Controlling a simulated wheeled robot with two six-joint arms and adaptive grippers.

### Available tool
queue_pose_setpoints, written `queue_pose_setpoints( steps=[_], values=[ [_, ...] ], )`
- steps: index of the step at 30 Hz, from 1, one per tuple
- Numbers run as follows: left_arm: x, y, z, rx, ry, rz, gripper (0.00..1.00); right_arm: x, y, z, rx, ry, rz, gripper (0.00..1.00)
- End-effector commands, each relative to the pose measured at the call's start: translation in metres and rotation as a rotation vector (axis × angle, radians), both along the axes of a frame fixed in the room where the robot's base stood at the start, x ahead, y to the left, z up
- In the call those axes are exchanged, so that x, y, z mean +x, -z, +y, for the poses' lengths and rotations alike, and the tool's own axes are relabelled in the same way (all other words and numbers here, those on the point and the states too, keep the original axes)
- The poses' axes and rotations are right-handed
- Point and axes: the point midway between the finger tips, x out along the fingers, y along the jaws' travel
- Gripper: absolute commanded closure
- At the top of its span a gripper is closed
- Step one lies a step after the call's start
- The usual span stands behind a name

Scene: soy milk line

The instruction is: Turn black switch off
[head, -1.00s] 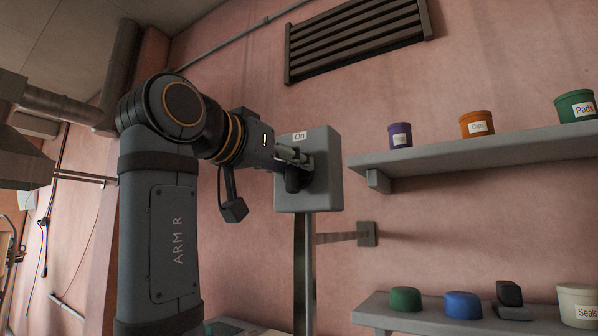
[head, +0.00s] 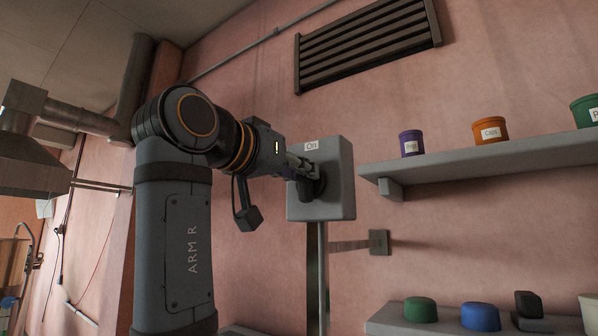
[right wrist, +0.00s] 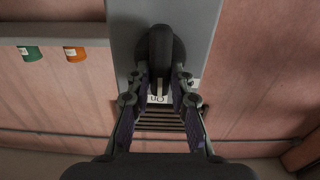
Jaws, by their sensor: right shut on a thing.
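The black switch (head: 306,191) is on the front of a grey box (head: 336,196) on a post. A label "On" (head: 311,146) is at the box's top edge. My right gripper (head: 308,166) is at the switch, shut on it. In the right wrist view, which is upside down, the black switch (right wrist: 160,50) lies between the two fingers of my right gripper (right wrist: 159,80). A pale mark on the switch's end points at the "On" label (right wrist: 157,99). My left gripper is not in view.
Right of the box, an upper shelf (head: 480,157) holds purple, orange and green tubs. A lower shelf (head: 390,318) holds green and blue lids and a black item. A slatted vent (head: 368,45) is on the pink wall above.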

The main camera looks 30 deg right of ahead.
Motion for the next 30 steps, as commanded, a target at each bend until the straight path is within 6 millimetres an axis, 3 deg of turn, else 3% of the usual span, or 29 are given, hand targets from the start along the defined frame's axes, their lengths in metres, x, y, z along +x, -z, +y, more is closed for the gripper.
queue_pose_setpoints(
  steps=[8,30],
  values=[
    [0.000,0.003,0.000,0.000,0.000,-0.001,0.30,0.002,0.001,0.000,-0.064,0.000,0.158,1.00],
    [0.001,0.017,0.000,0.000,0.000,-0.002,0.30,0.008,0.006,0.003,-0.331,0.001,0.805,1.00]
  ],
)
